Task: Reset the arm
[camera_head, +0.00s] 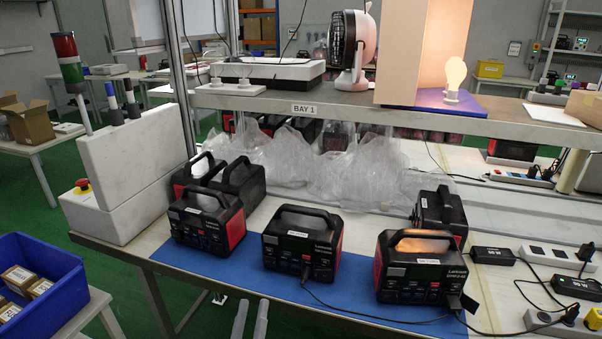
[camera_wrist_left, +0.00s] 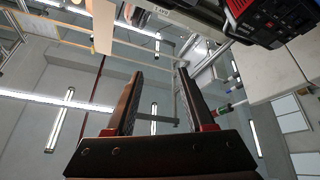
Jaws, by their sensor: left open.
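My left gripper (camera_head: 252,306) shows at the bottom edge of the head view, two pale fingers pointing up, in front of the table edge. In the left wrist view my left gripper (camera_wrist_left: 156,72) is open and empty, its dark fingers spread apart. It is clear of the three front power stations: the left one (camera_head: 205,222), the middle one (camera_head: 302,240) and the right one (camera_head: 420,268) on the blue mat (camera_head: 190,264). A power station also shows at the top right of the wrist view (camera_wrist_left: 275,18). My right gripper is not in view.
More power stations stand behind, including one at back right (camera_head: 440,212). Clear plastic wrap (camera_head: 340,165) lies under the shelf (camera_head: 320,105). Cables and power strips (camera_head: 550,258) crowd the right. A blue crate with boxes (camera_head: 62,300) is at lower left.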

